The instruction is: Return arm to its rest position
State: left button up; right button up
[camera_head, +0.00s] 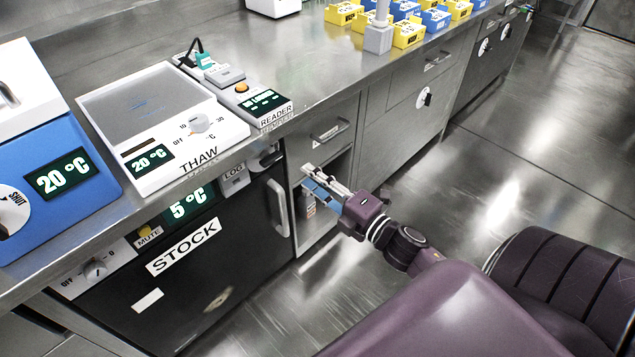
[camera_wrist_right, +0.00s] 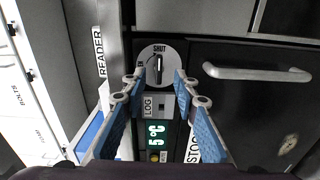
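My right arm reaches in from the lower right in the head view. Its gripper (camera_head: 312,177) is in front of the cabinet bay beside the black STOCK unit (camera_head: 165,300). In the right wrist view the two blue-padded fingers (camera_wrist_right: 155,82) are spread apart with nothing between them. Past them show a dial marked SHUT (camera_wrist_right: 158,66), a LOG label (camera_wrist_right: 154,105) and a green 5 °C display (camera_wrist_right: 156,135). Whether the fingers touch the cabinet is not clear. My left gripper is in neither view.
The STOCK unit's door handle (camera_head: 278,207) stands out near the gripper. Above is the steel counter (camera_head: 300,55) with the THAW plate (camera_head: 150,105), the READER (camera_head: 240,90), a blue 20 °C device (camera_head: 50,150) and several yellow and blue racks. Open floor (camera_head: 520,150) lies to the right.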

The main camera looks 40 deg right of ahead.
jog(key=shift+s+d, duration=0.15)
jog(key=shift+s, duration=0.65)
